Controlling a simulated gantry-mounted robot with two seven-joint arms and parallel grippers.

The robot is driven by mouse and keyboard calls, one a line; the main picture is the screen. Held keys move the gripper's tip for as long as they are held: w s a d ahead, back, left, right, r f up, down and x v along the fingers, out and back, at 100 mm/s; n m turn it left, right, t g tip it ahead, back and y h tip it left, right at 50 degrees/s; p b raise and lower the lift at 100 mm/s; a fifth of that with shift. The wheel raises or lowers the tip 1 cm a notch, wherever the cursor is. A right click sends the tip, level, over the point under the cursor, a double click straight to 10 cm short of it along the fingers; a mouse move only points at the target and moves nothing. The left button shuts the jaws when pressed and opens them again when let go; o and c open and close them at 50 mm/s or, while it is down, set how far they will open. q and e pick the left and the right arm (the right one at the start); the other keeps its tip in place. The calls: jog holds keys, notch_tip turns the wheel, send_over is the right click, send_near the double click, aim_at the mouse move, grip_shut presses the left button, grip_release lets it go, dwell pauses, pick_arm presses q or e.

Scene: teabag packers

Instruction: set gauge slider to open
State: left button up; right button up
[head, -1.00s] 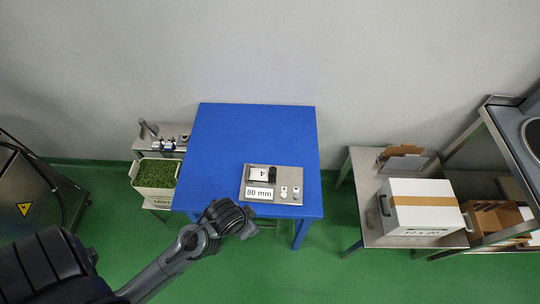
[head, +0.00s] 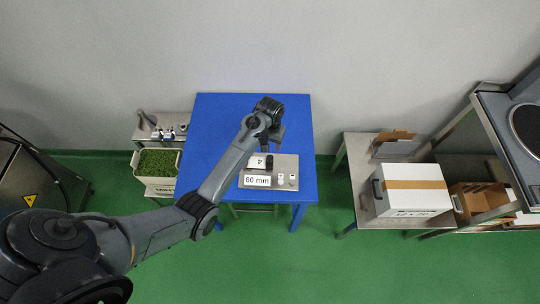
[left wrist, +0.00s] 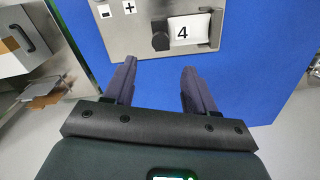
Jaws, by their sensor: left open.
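A grey metal gauge panel (head: 286,163) lies on the blue table (head: 215,125). It carries a white plate marked 4 (head: 257,161), a black slider knob (head: 270,162) beside that plate, and an "80 mm" label (head: 257,181). In the left wrist view, the panel (left wrist: 229,12) is at the top, with the black knob (left wrist: 160,36) next to the 4 plate (left wrist: 187,31). My left gripper (head: 273,138) is over the table at the panel's far side. My right gripper is out of view.
A tub of green leaves (head: 158,164) stands on a low metal stand left of the table. To the right, a metal side table (head: 358,160) bears a white carton (head: 411,190) and an open cardboard box (head: 395,146). The blue table's left part is clear.

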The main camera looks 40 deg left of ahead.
aim_at(270, 157)
pick_arm(q)
notch_tip(270, 157, down, 10)
jog(key=shift+s+r+b, duration=0.1)
jog(key=shift+r+b, duration=0.1)
jog(key=shift+b, duration=0.2)
jog(key=shift+c, duration=0.3)
grip_shut()
